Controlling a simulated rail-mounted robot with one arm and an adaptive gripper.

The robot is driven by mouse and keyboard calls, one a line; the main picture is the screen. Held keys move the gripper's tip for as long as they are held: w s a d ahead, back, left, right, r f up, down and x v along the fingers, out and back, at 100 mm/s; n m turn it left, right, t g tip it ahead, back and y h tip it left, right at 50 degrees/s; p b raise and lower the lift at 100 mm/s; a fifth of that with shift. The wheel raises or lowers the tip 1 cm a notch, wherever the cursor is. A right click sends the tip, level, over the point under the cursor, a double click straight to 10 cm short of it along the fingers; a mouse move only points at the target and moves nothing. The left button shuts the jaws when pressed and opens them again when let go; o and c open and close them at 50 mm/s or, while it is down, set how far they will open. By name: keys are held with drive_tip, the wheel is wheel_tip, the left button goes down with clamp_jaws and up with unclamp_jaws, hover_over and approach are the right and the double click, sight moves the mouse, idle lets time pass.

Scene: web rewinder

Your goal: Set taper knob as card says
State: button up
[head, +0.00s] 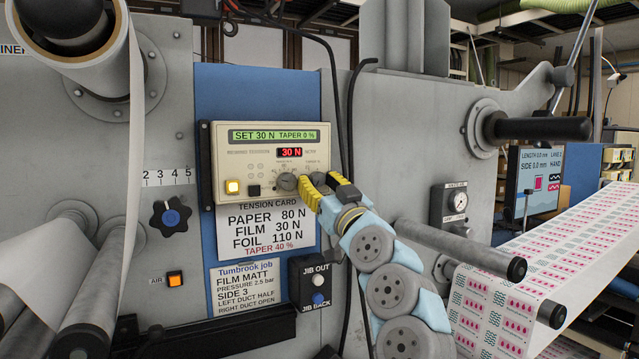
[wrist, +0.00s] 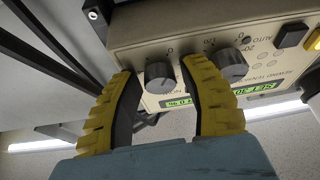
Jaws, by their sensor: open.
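The tension unit (head: 222,165) is a cream box with two grey knobs. Its green display (head: 274,135) reads SET 30 N, TAPER 0 %, and a red readout (head: 289,152) shows 30 N. The tension card (head: 264,228) below lists PAPER 80 N, FILM 30 N, FOIL 110 N and, in red, TAPER 40%. My gripper (head: 320,181) is open at the right-hand knob, the taper knob (wrist: 159,76). In the wrist view its yellow fingers stand either side of that knob, with gaps showing. The left-hand knob (wrist: 229,66) is just outside one finger.
The unit has a lit yellow button (head: 233,187) and a black button. The Tumbrook job card (head: 245,290) reads FILM MATT, SIDE 3. A jib box (head: 317,285) sits below the unit. Black cables (head: 350,110) hang close behind my gripper, and a roller (head: 460,248) projects at right.

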clamp_jaws()
drive_tip(key=shift+m, duration=0.4)
